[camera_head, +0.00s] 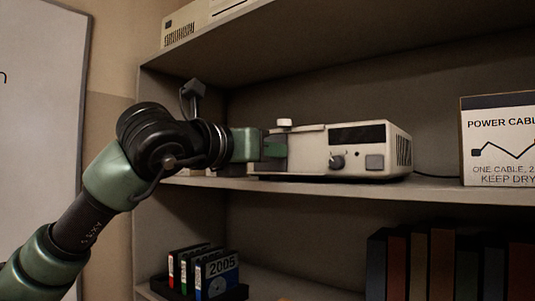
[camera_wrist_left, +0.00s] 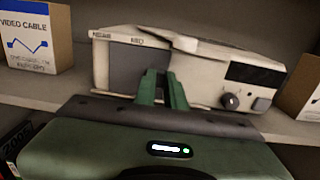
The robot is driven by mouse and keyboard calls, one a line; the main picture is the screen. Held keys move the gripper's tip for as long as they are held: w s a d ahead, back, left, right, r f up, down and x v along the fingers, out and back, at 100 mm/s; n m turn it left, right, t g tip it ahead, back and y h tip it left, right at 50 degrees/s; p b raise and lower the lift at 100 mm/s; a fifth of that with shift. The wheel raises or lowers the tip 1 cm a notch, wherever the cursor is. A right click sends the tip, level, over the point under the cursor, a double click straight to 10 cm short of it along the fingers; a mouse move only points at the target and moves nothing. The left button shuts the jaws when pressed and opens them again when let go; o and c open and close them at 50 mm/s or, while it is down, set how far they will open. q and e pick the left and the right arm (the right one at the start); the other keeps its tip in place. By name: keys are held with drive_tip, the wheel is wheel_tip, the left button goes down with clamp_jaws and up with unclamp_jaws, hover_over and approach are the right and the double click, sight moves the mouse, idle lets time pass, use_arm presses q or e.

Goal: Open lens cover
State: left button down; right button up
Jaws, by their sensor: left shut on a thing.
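A cream projector (camera_head: 372,158) sits on the middle shelf, with a dark display, a knob and a square button on its front. It also shows in the wrist view (camera_wrist_left: 213,66). My left gripper (camera_head: 275,148) reaches in from the left to the left part of the projector's front. In the wrist view its two green fingers (camera_wrist_left: 163,88) are close together at that front, shut on a small part there, apparently the lens cover. The fingers mostly hide that part and I cannot see the lens. My right gripper is not in view.
A power cable box (camera_head: 497,140) stands right of the projector, and a video cable box (camera_wrist_left: 37,40) stands left. The upper shelf board (camera_head: 300,45) runs above the arm. Disk boxes (camera_head: 216,274) and books (camera_head: 440,265) stand on the shelf below.

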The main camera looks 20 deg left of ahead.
use_arm(q)
drive_tip(key=d+b, duration=0.1)
drive_tip(key=d, duration=0.1)
drive_tip(key=s+d+b, duration=0.1)
drive_tip(key=d, duration=0.1)
drive_tip(key=s+d+b, duration=0.1)
drive_tip(key=d, duration=0.1)
drive_tip(key=shift+s+d, duration=0.25)
drive_tip(key=shift+d, duration=0.15)
drive_tip(key=shift+s+d, duration=0.1)
drive_tip(key=shift+d, duration=0.1)
drive_tip(key=shift+a, duration=0.35)
drive_tip(key=c, duration=1.5)
unclamp_jaws()
drive_tip(key=shift+d, duration=0.15)
drive_tip(key=shift+w, duration=0.2)
drive_tip(key=shift+s+a+f, duration=0.1)
drive_tip(key=shift+s+a, duration=0.15)
drive_tip(key=shift+s, duration=0.2)
drive_tip(key=b+v, duration=0.3)
drive_tip(key=v, duration=0.4)
drive_tip(key=shift+d, duration=0.1)
